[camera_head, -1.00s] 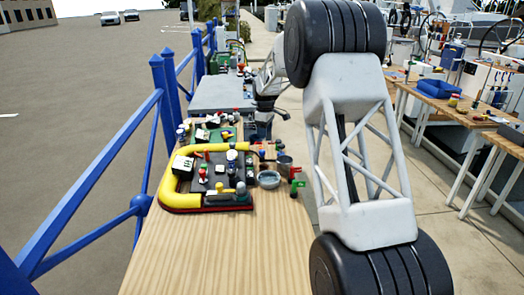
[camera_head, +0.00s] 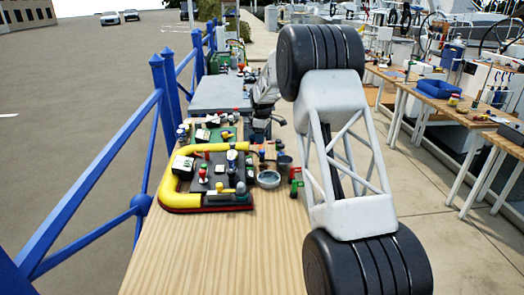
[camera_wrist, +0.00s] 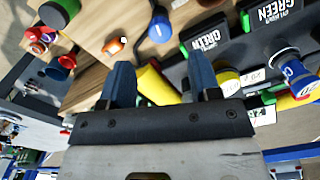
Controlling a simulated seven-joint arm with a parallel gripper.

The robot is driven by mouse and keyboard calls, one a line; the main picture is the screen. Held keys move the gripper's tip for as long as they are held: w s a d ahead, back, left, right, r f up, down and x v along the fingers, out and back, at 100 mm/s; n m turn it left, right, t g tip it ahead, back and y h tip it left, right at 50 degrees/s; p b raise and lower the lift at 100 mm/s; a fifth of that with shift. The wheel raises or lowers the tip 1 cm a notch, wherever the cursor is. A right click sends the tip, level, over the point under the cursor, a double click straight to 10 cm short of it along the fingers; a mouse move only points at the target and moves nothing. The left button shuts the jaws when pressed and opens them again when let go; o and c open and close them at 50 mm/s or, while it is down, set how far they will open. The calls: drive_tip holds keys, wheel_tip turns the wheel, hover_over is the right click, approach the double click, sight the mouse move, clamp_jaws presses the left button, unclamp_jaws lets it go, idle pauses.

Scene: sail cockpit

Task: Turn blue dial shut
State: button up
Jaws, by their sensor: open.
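My gripper (camera_wrist: 163,82) is open in the wrist view, its two blue fingers apart with nothing held between them. A blue round knob (camera_wrist: 160,28) on a stem shows beyond the gap between the fingers, apart from them. A second blue dial (camera_wrist: 298,80) with a white marking is at the right of the wrist view. I cannot tell for sure which is the task's dial. In the head view, the panel with knobs (camera_head: 219,199) lies on the wooden table, and the far end of my arm is small behind it; its fingers are not clear there.
A yellow pipe (camera_head: 180,203) borders the panel, and also crosses behind the fingers in the wrist view. A round metal bowl (camera_head: 268,180) is at the panel's right. A blue railing (camera_head: 100,167) runs along the left. The wooden table's near part (camera_head: 215,255) is clear.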

sight(262, 150)
drive_tip(key=shift+f, duration=3.5)
drive_tip(key=c, duration=0.9)
